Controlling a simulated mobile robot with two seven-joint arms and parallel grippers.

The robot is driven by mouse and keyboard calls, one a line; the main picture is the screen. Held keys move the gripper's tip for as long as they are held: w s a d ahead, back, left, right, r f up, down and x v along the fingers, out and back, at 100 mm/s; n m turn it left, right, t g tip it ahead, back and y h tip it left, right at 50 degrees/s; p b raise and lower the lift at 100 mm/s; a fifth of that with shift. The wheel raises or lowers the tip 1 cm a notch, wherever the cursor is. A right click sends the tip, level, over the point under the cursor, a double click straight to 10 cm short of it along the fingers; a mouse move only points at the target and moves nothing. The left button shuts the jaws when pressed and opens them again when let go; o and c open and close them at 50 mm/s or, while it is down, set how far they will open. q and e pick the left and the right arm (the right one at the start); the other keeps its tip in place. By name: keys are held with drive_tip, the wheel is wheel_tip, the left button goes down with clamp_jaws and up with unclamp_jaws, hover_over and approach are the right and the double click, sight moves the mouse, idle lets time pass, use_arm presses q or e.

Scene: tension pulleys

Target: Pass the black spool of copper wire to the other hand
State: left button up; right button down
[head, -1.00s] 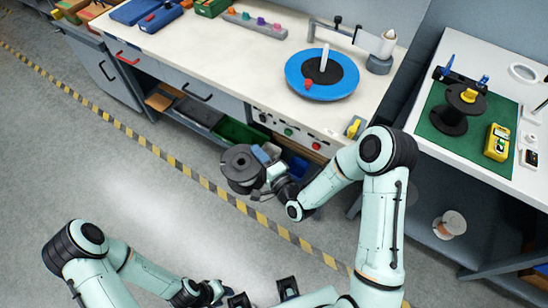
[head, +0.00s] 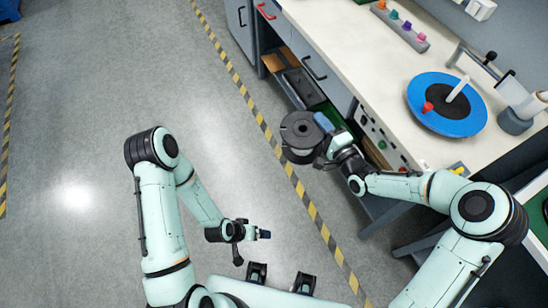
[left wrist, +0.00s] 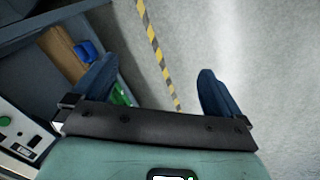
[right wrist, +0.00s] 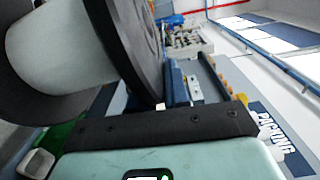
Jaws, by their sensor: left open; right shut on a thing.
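The black spool (head: 300,135) is held above the floor beside the bench, clear of the worktop. My right gripper (head: 324,138) is shut on its rim. In the right wrist view the spool (right wrist: 140,40) fills the upper left, with black flanges and a pale grey middle; no copper colour shows there. One finger is largely hidden behind the flange. My left gripper (head: 262,234) is empty, below and left of the spool and apart from it. Its open blue fingers (left wrist: 155,92) show in the left wrist view, with only floor and bench between and beyond them.
The white bench (head: 375,75) runs along the right, with a blue turntable (head: 447,122) and a rack of coloured pegs (head: 400,27) on it. Grey drawers and open shelves lie below. Yellow-black tape (head: 265,125) crosses the floor; the floor to the left is clear.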

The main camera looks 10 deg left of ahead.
use_arm(q)
drive_tip(key=w+r+m+t+h, duration=0.2)
drive_tip(key=w+r+m+t, duration=0.2)
drive_tip(key=w+r+t, duration=0.55)
use_arm(e)
drive_tip(key=shift+r, duration=0.15)
use_arm(q)
drive_tip(key=m+t+h, duration=0.2)
drive_tip(key=m+h, duration=0.3)
approach(301, 140)
wheel_tip(301, 140, down, 4)
drive_tip(key=w, duration=0.2)
drive_tip(key=x, duration=1)
drive_tip(key=shift+w+f, duration=0.2)
drive_tip(key=shift+w, duration=0.15)
drive_tip(key=shift+a, duration=0.1)
drive_tip(key=shift+c, duration=0.3)
drive_tip(key=c, duration=1.5)
drive_tip(key=shift+r, duration=0.1)
drive_tip(key=shift+c, duration=0.3)
use_arm(e)
drive_tip(key=c, duration=1)
unclamp_jaws()
